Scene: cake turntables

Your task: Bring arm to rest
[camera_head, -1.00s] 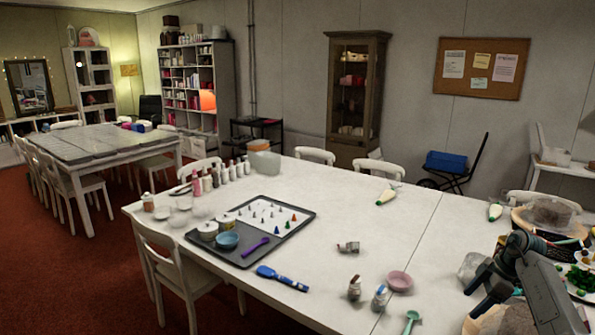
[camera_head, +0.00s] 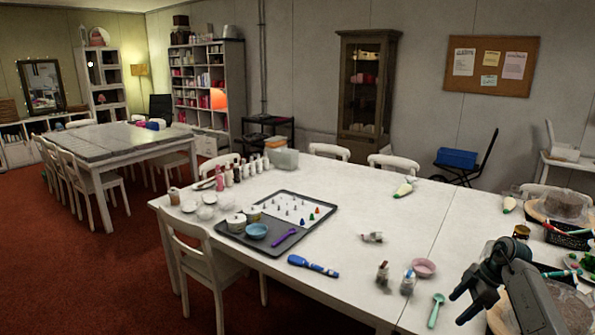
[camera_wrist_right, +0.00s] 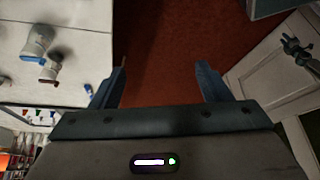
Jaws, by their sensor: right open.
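My right arm comes in at the lower right of the head view. Its gripper (camera_head: 459,307) is over the white table's (camera_head: 340,215) near right part and points left. In the right wrist view the two fingers (camera_wrist_right: 158,82) stand wide apart with nothing between them. Red floor shows between and beyond the fingers, with the white table's edge to their left. My left gripper is not in view.
A dark tray (camera_head: 240,243) with a blue bowl (camera_head: 256,231) lies mid-table. A cake (camera_head: 567,203) stands at the far right.

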